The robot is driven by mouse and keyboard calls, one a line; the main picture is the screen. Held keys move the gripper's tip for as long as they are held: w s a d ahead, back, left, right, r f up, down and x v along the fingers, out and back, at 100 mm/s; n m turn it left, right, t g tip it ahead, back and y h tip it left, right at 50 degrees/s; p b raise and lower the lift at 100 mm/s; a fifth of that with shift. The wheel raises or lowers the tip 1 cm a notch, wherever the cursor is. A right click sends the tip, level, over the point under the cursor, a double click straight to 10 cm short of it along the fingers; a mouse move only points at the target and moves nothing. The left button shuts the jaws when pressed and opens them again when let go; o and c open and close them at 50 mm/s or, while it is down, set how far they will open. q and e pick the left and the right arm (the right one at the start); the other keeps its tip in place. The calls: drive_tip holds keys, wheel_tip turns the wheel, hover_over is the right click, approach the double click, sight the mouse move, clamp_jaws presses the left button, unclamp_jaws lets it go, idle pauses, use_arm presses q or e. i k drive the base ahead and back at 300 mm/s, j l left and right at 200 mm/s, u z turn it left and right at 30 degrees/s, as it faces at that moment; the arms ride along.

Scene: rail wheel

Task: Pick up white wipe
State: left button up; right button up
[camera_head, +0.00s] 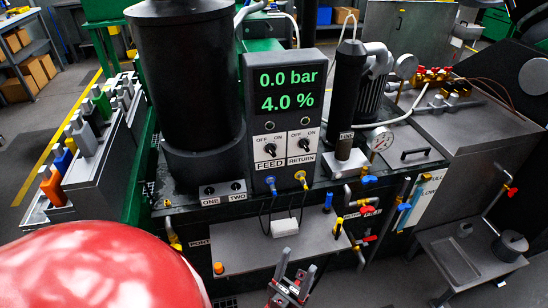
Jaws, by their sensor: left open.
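A small white item (285,227), which looks like the white wipe, lies on the grey shelf (240,257) at the front of the machine, below the display panel. Thin dark cables hang down close to it; I cannot tell whether they touch it. My left gripper (298,264) is at the bottom middle, its two fingers pointing up the picture. It is open, with nothing seen between its fingers, and it is nearer the camera than the white item and apart from it. My right gripper is not in view.
A display panel (290,110) with two switches stands behind the shelf. Coloured valves and pipes (368,210) are to the right of the shelf. A large glossy red rounded surface (95,268) fills the lower left. The shelf's left part is mostly clear, apart from an orange knob (218,268).

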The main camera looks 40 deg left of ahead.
sight(285, 227)
drive_tip(key=u, duration=1)
